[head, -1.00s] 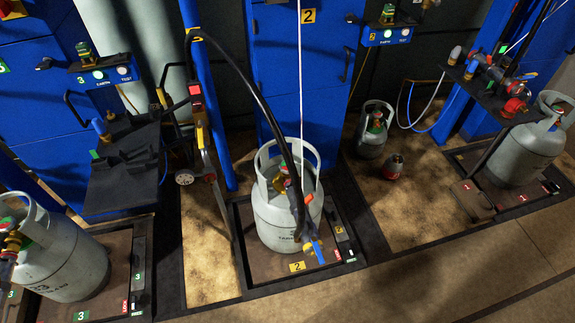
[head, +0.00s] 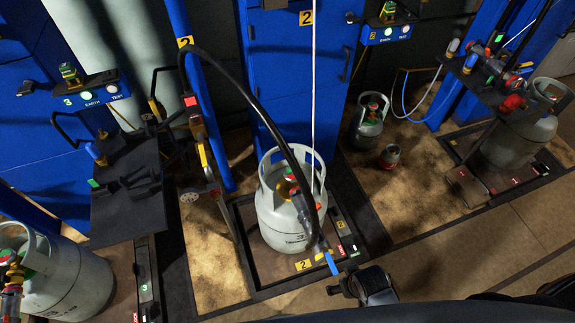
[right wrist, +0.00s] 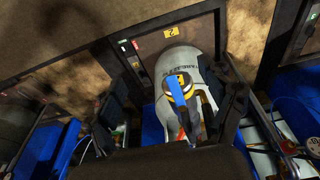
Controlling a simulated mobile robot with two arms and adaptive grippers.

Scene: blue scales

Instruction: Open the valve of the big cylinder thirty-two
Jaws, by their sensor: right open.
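A big grey-white cylinder (head: 283,228) stands upright on the middle scale (head: 262,272), marked 2. I cannot read its label clearly. Its valve (head: 295,204), with red and green parts, sits inside the collar, partly hidden by a black hose (head: 258,98). A blue handle (head: 330,262) is at the hose's lower end, in front of the cylinder. My right gripper (head: 366,286) is in front of and right of this cylinder, apart from it. In the right wrist view my right gripper (right wrist: 172,80) is open, with the blue handle (right wrist: 180,84) and cylinder (right wrist: 178,62) beyond its fingers. My left gripper is not visible.
Another big cylinder (head: 62,285) stands at lower left, and one (head: 515,138) at right. Two small cylinders (head: 368,125) (head: 390,156) stand behind. A dark shelf (head: 125,195) and blue post (head: 205,90) stand left.

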